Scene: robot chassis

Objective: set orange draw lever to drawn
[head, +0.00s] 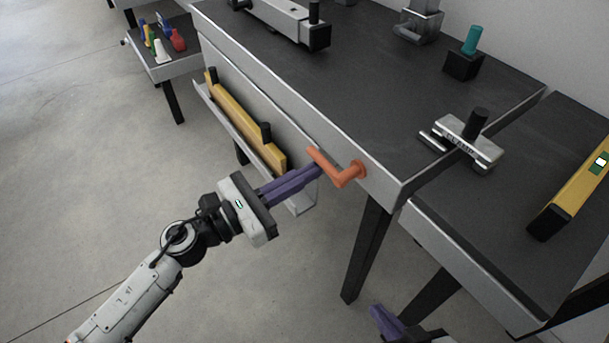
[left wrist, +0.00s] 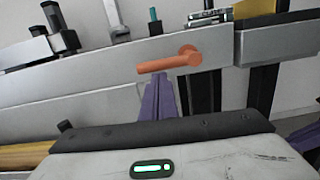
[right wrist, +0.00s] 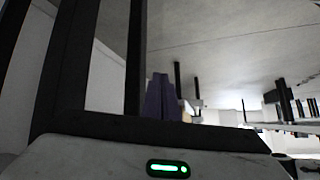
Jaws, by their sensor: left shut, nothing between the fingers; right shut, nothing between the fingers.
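The orange draw lever (head: 345,173) sticks out from the side face of the dark-topped table, near its front corner. In the head view its arm points to the upper left from a round hub. In the left wrist view the lever (left wrist: 168,63) lies nearly level, with its free end to the left. My left gripper (head: 318,172) is shut and empty, its purple fingertips close to the lever's arm. In the left wrist view its fingertips (left wrist: 159,76) appear just below the lever; contact cannot be told. My right gripper (head: 376,309) is shut and empty, low beside the table legs.
The dark table (head: 365,75) carries a metal clamp (head: 465,140) and a teal-handled block (head: 466,60). A yellow bar (head: 243,120) sits along a rail on the table's side. A lower side table (head: 490,245) holds a yellow level (head: 580,190). Open floor lies left.

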